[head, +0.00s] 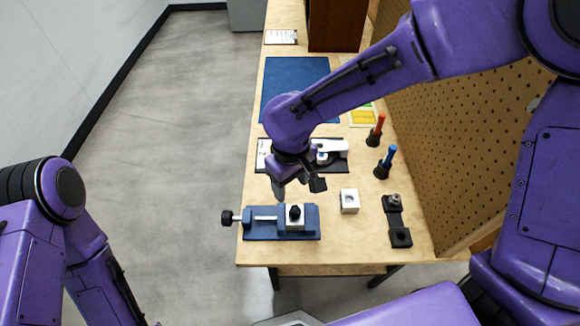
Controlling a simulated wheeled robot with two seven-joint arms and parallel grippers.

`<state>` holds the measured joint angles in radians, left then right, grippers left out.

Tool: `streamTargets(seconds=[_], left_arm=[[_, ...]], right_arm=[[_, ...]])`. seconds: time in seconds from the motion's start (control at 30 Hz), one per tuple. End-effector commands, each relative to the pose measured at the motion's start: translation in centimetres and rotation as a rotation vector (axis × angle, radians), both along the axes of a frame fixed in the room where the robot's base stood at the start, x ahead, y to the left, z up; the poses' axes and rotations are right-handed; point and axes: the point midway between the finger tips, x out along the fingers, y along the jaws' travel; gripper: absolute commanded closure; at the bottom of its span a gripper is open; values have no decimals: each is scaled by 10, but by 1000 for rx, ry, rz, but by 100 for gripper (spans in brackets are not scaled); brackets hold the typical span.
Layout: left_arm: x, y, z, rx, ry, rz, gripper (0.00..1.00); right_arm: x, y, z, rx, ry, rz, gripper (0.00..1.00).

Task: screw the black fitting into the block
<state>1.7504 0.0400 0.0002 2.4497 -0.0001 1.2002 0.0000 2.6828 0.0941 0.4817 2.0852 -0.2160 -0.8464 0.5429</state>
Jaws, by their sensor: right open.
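The black fitting (295,211) stands upright on top of a pale block (294,224). That block sits in the jaws of a blue vise (262,235) near the table's front edge. How deep the fitting sits in the block cannot be told. My right gripper (299,192) is open, with its fingers pointing down, just above and behind the fitting, and looks empty. It appears apart from the fitting. My left arm shows at the lower left, but its gripper is out of view.
A white block with a round hole (349,207) stands right of the vise. A black holder (397,222) with a grey part lies farther right. Blue-handled (390,156) and orange-handled (379,124) tools stand near the pegboard (440,130). A blue mat (283,75) lies farther back.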

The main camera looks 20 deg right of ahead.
Motion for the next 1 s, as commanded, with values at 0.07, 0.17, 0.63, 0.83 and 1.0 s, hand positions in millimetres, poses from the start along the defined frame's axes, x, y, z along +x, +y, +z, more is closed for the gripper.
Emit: streamTargets(seconds=[0.07, 0.17, 0.63, 0.83, 1.0], left_arm=[[-1, 0, -1, 0, 1, 0, 57], [-1, 0, -2, 0, 1, 0, 57], [0, 0, -4, -1, 1, 0, 57], [0, 0, -4, 0, 1, 0, 57], [0, 0, -4, -1, 1, 0, 57]], right_arm=[[-2, -3, -13, -2, 5, -7, 40], [-4, -8, -34, -3, 6, -16, 40], [-3, -7, -100, 0, 1, -18, 40], [-3, -7, -101, 1, 0, -17, 40], [-3, -7, -101, 1, 0, -17, 89]])
